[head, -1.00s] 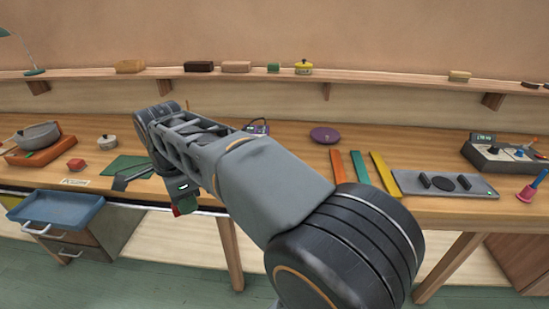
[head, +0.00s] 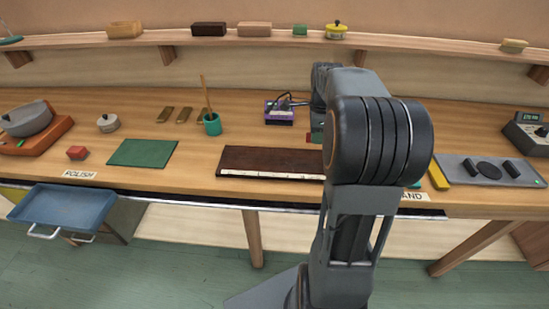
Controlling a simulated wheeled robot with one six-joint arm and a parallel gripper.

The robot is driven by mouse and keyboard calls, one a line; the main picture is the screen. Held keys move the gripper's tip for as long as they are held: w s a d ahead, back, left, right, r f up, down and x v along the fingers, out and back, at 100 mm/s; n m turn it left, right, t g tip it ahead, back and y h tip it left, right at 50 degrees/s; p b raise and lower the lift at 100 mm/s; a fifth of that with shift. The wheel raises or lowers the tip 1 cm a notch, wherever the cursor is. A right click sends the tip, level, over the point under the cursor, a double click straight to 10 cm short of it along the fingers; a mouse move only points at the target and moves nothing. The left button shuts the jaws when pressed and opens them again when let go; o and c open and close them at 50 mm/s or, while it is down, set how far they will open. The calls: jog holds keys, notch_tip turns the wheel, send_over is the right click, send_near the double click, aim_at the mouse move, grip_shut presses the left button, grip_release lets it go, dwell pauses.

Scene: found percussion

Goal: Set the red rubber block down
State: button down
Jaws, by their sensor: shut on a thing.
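My gripper (head: 317,128) is at the back middle of the bench, mostly hidden behind my own arm. A small red patch of the red rubber block (head: 309,139) shows at its lower left edge. My gripper is shut on this block. The fingers and most of the block are hidden, and I cannot tell whether the block touches the bench.
A dark wooden board (head: 270,160) lies in front of my gripper. A purple box (head: 279,110) with a cable stands just left of it. A teal cup (head: 212,125) holds a stick. The green mat (head: 143,152) is bare. A grey panel (head: 455,165) lies right of my arm.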

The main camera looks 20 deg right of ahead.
jog(key=w+a+f+p, duration=0.2)
jog(key=w+a+f, duration=0.2)
jog(key=w+a, duration=0.15)
send_over(276, 159)
jog(key=s, duration=0.1)
jog(key=f, duration=0.4)
jog(key=shift+d+f, duration=0.4)
jog(key=shift+w+a+f+p, duration=0.3)
jog(key=shift+w+a+f, duration=0.05)
jog(key=shift+f, duration=1.9)
jog(key=shift+f, duration=0.1)
jog(key=shift+f, duration=0.2)
jog(key=c, duration=1)
grip_release()
jog(key=shift+r, duration=0.1)
